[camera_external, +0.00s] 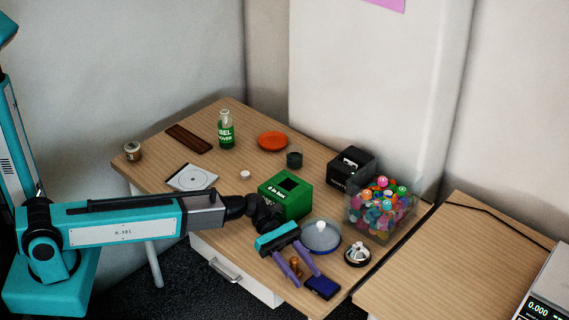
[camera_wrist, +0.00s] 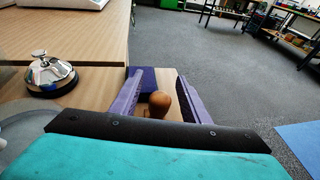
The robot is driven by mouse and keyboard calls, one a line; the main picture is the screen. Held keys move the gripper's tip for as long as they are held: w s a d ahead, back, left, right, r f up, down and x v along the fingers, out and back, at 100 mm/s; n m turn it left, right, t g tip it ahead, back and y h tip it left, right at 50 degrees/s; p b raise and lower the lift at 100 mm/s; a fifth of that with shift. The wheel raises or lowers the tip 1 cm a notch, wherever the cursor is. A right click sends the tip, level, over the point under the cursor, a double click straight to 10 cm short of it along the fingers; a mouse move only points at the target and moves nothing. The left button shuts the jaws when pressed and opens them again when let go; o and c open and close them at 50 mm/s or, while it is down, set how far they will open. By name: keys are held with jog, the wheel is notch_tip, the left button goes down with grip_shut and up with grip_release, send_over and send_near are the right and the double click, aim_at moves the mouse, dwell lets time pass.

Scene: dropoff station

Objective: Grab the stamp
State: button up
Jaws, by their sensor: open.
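The stamp, with a round brown wooden handle (camera_wrist: 158,103), stands on the table near its front edge. In the external view it is a small brown shape (camera_external: 295,264) between my purple fingers. My gripper (camera_external: 303,277) is open and reaches down over it. In the wrist view my gripper (camera_wrist: 160,86) has one finger on each side of the handle, with gaps visible. The stamp's lower part is hidden. A dark blue ink pad (camera_external: 322,287) lies just beyond the fingertips. It also shows behind the handle in the wrist view (camera_wrist: 149,80).
A silver bell (camera_external: 357,254) stands right of my gripper and shows in the wrist view (camera_wrist: 51,74). A round blue-rimmed dish (camera_external: 321,235), a green box (camera_external: 285,195) and a clear bin of colourful items (camera_external: 381,210) stand close behind. The table edge is near.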

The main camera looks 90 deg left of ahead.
grip_shut()
jog(key=shift+r, duration=0.1)
jog(key=shift+r, duration=1.75)
jog(key=s, duration=0.5)
jog(key=s+b, duration=0.1)
jog(key=s, duration=0.2)
jog(key=shift+d+r, duration=0.2)
jog(key=shift+r, duration=0.05)
jog(key=shift+s+r+p, duration=0.1)
jog(key=shift+r+p, duration=0.15)
jog(key=shift+p, duration=0.2)
jog(key=shift+s+a+p, duration=0.1)
jog(key=shift+p, duration=0.6)
jog(key=shift+s+p, duration=0.1)
jog(key=shift+p, duration=0.25)
